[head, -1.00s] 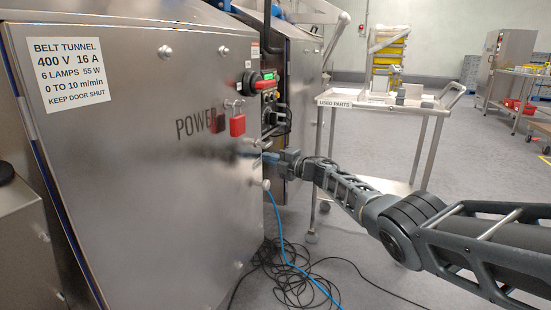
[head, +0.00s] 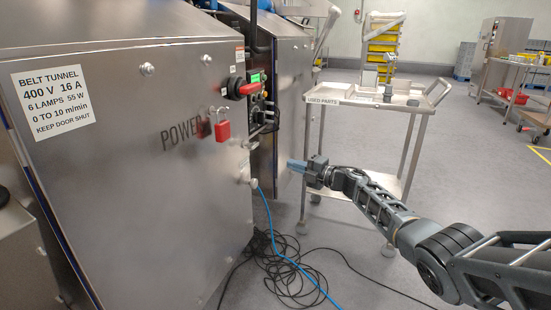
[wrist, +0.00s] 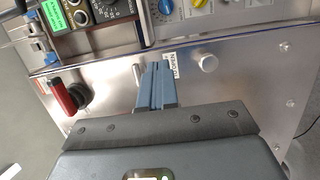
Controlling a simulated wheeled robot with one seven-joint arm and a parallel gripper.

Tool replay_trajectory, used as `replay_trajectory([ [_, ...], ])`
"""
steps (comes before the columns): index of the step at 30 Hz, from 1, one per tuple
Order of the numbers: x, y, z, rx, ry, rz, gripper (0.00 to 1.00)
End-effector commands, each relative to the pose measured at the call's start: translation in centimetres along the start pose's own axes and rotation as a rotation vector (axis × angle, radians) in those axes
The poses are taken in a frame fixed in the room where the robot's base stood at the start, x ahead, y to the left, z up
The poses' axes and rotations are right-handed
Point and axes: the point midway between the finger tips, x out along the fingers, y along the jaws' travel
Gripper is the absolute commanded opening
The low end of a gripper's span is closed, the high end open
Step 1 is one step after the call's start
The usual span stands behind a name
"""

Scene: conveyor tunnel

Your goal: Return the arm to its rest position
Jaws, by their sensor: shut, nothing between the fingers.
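My gripper (head: 296,166) is in the head view, to the right of the steel tunnel cabinet and in front of the used-parts cart. Its blue fingers are together with nothing between them, and they point left toward the cabinet. In the wrist view my gripper (wrist: 153,70) shows its two blue fingers side by side and shut. Beyond them is the cabinet's steel panel (wrist: 235,85). My fingertips look apart from it in the head view. My arm reaches in from the lower right of the head view.
The cabinet (head: 120,200) carries a red padlock (head: 222,131) and a red-handled switch (head: 243,87). The cart (head: 370,103) stands behind my arm. A blue cable (head: 275,245) and black cables (head: 290,275) lie on the floor. Open floor (head: 470,180) is at the right.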

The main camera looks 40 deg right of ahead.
Motion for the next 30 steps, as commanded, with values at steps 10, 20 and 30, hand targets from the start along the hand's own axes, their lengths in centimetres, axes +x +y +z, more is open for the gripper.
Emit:
replay_trajectory([
  [10, -0.1, -0.3, -0.5, 0.008, 0.003, 0.005, 0.00],
  [20, 1.8, -5.2, -14.4, 0.273, 0.040, 0.150, 0.00],
  [30, -2.8, -9.3, -30.1, 0.649, 0.019, 0.268, 0.00],
])
